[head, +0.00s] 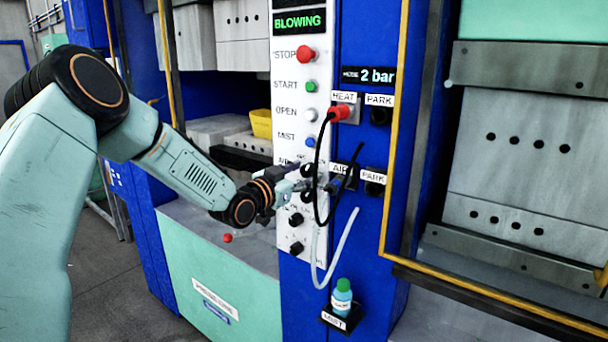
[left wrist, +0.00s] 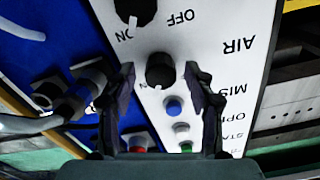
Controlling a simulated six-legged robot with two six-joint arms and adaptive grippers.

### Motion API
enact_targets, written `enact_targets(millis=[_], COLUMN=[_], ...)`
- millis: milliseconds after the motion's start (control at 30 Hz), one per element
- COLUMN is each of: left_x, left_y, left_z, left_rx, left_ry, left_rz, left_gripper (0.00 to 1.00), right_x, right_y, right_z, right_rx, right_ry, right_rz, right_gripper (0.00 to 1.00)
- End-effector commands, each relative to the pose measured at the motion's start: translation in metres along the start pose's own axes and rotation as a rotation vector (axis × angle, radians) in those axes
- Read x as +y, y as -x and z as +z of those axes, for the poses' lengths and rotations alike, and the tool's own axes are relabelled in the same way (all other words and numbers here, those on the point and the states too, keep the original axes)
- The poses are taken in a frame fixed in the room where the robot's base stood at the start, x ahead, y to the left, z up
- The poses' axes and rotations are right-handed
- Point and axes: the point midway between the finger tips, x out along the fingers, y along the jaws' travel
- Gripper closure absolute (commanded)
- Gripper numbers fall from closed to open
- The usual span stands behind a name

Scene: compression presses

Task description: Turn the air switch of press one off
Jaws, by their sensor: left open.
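The air switch is a black knob (left wrist: 160,70) on the white control panel, level with the label AIR, in the left wrist view. That view is upside down. A pale mark shows on its edge near the ON lettering, but I cannot tell its setting surely. My left gripper (left wrist: 162,100) is open, with one finger on each side of the knob; I cannot tell whether they touch it. In the head view my left gripper (head: 297,183) is at the white panel (head: 290,100), hiding much of the switch. My right gripper is not in view.
Another black knob (left wrist: 135,10) is close by. A red plug (head: 339,113) with a hanging black cable, a pale hose (head: 343,240) and a green-capped bottle (head: 341,293) are to the right. The display (head: 299,21) reads BLOWING. A yellow container (head: 261,123) sits inside the press.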

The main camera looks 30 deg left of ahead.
Motion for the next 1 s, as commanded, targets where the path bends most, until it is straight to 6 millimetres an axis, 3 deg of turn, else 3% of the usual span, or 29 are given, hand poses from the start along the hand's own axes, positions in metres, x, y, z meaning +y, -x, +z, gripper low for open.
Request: enact_targets(millis=[400, 1000], left_x=[0.0004, 0.0007], left_y=[-0.005, -0.0047], left_z=[-0.0003, 0.0004], left_rx=[0.001, -0.001], left_ry=[0.001, 0.001], left_rz=[0.0, 0.001], left_gripper=[0.48, 0.99], right_x=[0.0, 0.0], right_y=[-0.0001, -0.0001], right_z=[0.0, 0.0], right_rx=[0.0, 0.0], right_ry=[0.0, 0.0], right_rz=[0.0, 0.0], right_gripper=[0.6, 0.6])
